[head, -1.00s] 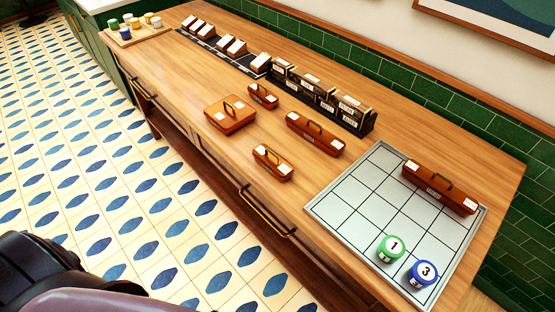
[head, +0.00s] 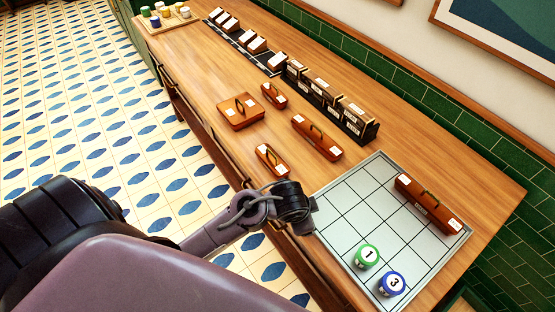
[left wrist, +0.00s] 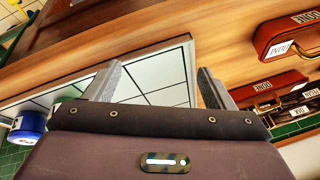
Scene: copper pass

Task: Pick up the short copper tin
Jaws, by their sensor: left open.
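Several copper-brown tins with handles and white labels stand on the wooden counter in the head view. Two are short: one near the front edge (head: 273,160) and one farther back (head: 274,94). A squarish flat tin (head: 240,112) and a long tin (head: 316,138) stand near them. Another long tin (head: 429,204) is on the gridded tray (head: 345,205). My left gripper (left wrist: 158,84) is open and empty, its fingers apart over the tray in the left wrist view. In the head view the wrist hangs by the tray's left corner, right of the front short tin. My right gripper is out of view.
A green canister (head: 366,256) and a blue canister (head: 391,285) stand on the tray's near part. A black rack (head: 360,126) with boxes runs along the back by the green tiled wall. A board of small pots (head: 165,17) is at the far end.

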